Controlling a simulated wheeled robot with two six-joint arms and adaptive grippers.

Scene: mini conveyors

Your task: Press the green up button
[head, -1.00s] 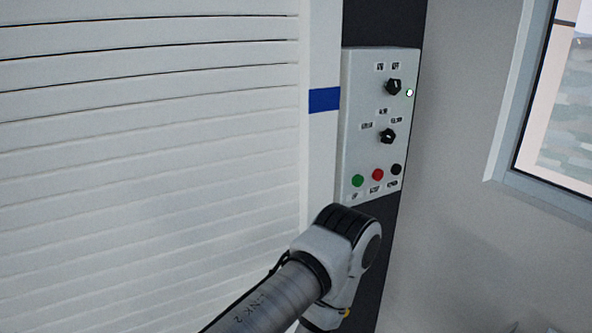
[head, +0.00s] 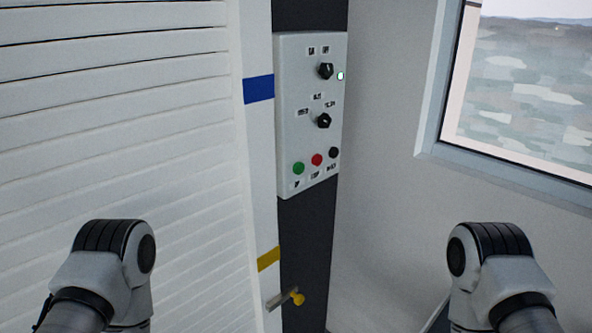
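The green up button (head: 298,168) is a small round button at the lower left of a light grey control panel (head: 290,110). A red button (head: 317,159) and a black button (head: 334,152) sit to its right in the same row. The labels under them are too blurred to read. Nothing covers the green button. One joint of each of my arms shows low in the head view, left and right of the panel and apart from it. Neither gripper is in view, so their opening is hidden.
A white slatted shutter (head: 120,130) fills the left. A short bar with a yellow end (head: 298,299) sticks out below. A window (head: 520,100) is at right.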

